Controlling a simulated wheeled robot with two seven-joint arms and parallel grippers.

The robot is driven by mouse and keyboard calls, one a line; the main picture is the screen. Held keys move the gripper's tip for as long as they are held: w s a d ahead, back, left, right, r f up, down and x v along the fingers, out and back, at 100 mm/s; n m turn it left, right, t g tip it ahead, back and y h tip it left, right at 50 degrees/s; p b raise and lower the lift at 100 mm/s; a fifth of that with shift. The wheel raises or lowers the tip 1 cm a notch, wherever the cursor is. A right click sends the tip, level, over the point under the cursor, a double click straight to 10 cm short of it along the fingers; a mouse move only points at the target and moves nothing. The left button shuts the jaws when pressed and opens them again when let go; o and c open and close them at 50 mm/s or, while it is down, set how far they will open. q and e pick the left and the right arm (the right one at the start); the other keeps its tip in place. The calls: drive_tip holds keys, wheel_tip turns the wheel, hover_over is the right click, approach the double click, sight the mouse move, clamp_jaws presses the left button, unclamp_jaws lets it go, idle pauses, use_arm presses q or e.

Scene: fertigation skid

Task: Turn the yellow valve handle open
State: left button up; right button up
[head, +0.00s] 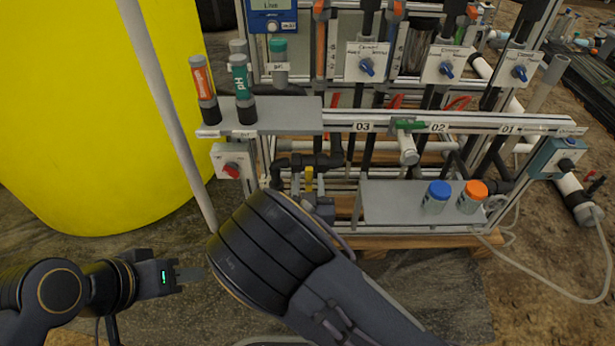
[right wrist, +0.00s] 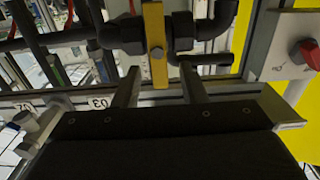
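The yellow valve handle (head: 308,179) sits on the dark pipework low on the skid, just beyond my right arm. In the right wrist view the handle (right wrist: 154,45) hangs lengthwise from a black valve body (right wrist: 182,32). My right gripper (right wrist: 160,68) is open, with one finger on each side of the handle's lower end. Gaps show between the handle and both fingers. In the head view my right forearm and wrist hide most of this gripper. My left gripper (head: 190,274) is at lower left, away from the skid; its finger gap is unclear.
A red knob (head: 231,170) on a grey box is left of the valve. A shelf (head: 390,211) with a blue-capped jar (head: 437,196) and an orange-capped jar (head: 472,196) is at right. A large yellow tank (head: 90,110) fills the left.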

drive_tip(key=shift+w, duration=1.45)
clamp_jaws()
